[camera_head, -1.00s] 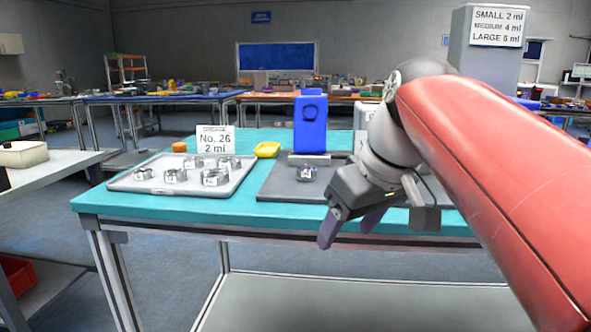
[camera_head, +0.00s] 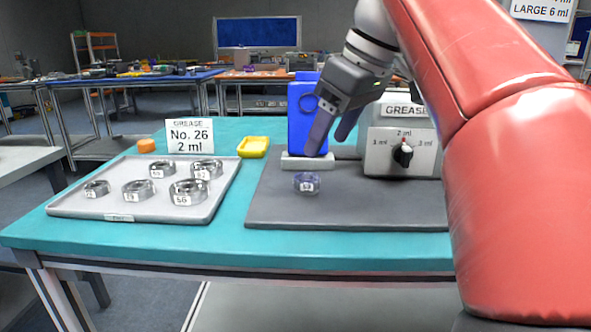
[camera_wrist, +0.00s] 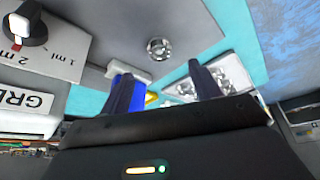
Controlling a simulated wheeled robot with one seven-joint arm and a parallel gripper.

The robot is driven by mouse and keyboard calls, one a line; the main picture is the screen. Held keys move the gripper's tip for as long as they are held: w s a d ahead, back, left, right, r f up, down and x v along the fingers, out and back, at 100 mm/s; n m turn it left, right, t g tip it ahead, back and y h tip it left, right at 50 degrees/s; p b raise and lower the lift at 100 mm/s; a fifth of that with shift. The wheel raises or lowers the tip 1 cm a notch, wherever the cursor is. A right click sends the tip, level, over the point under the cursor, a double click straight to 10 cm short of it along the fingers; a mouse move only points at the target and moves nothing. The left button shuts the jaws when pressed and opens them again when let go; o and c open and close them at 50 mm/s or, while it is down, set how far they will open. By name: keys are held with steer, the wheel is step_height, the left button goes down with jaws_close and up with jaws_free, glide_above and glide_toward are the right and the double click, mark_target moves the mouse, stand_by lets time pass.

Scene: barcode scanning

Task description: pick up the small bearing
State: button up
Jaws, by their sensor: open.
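A single small metal bearing ring (camera_head: 307,183) with a white number label lies on the dark grey mat (camera_head: 390,212). It also shows in the wrist view (camera_wrist: 158,48), beyond the fingers. Several more bearings sit on the grey tray (camera_head: 70,208) at left; the one at its left edge (camera_head: 97,188) looks smallest there. My gripper (camera_head: 327,145) is open and empty, with its fingers pointing down above the mat, in front of the blue container and apart from the bearing. In the wrist view both fingers (camera_wrist: 162,80) are spread, with nothing between them.
A blue container (camera_head: 303,105) stands at the mat's back. A grease machine with a dial (camera_head: 400,155) stands to its right. A yellow dish (camera_head: 253,147), an orange lid (camera_head: 146,146) and a "No. 26, 2 ml" sign (camera_head: 192,136) are behind the tray. The mat's front is clear.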

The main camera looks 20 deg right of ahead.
mark_target(307, 180)
steer(key=b+x, duration=0.2)
steer(key=x, duration=0.5)
steer(key=shift+w+f, duration=0.15)
steer(key=c, duration=1.1)
step_height(307, 180, up, 10)
steer(key=p, duration=0.3)
